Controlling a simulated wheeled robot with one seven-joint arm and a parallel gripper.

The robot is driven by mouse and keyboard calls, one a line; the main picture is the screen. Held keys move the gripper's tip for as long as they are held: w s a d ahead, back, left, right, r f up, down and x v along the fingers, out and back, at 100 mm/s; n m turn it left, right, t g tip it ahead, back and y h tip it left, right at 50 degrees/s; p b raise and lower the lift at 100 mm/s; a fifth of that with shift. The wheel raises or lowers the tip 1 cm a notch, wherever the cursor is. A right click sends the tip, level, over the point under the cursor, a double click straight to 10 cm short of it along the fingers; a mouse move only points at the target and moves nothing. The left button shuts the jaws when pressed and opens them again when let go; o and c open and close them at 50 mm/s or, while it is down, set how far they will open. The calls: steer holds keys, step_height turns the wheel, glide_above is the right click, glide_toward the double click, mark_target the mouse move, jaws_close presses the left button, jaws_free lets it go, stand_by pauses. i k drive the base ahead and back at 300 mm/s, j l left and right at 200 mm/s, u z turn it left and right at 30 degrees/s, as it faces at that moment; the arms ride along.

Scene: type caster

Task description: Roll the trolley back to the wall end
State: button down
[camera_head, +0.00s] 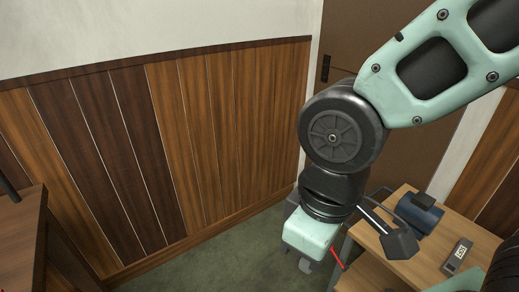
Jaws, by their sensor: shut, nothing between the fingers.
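The trolley (385,258) stands at the lower right, with a light wooden top, a grey metal frame and a lower wooden shelf. Its wheels are not in view. My gripper (305,266) points down just left of the trolley's near-left side, its pale green hand partly covering that edge. The visible fingertips are small and grey, and the gripper is shut and empty. A red bar (337,258) shows between the hand and the trolley frame; I cannot tell whether the gripper touches it.
On the trolley top are a blue cylinder (420,212), a dark block with a metal shaft (400,242) and a grey device (458,254). A panelled wall (190,140) and brown door (350,50) stand behind. A dark wooden table (22,215) is at left. Green floor (235,262) lies clear between.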

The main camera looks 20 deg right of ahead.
mark_target(437, 229)
steer(key=i+z, duration=0.1)
steer(key=z, duration=1)
steer(key=i+j+z, duration=0.2)
steer(key=j+z, duration=0.2)
steer(key=i+j+z, duration=0.1)
steer(key=j+z, duration=0.25)
steer(key=i+j+z, duration=0.1)
steer(key=j+z, duration=0.3)
steer(key=i+j+z, duration=0.1)
steer(key=j, duration=1.1)
steer(key=k+l, duration=0.15)
steer(key=z, duration=0.05)
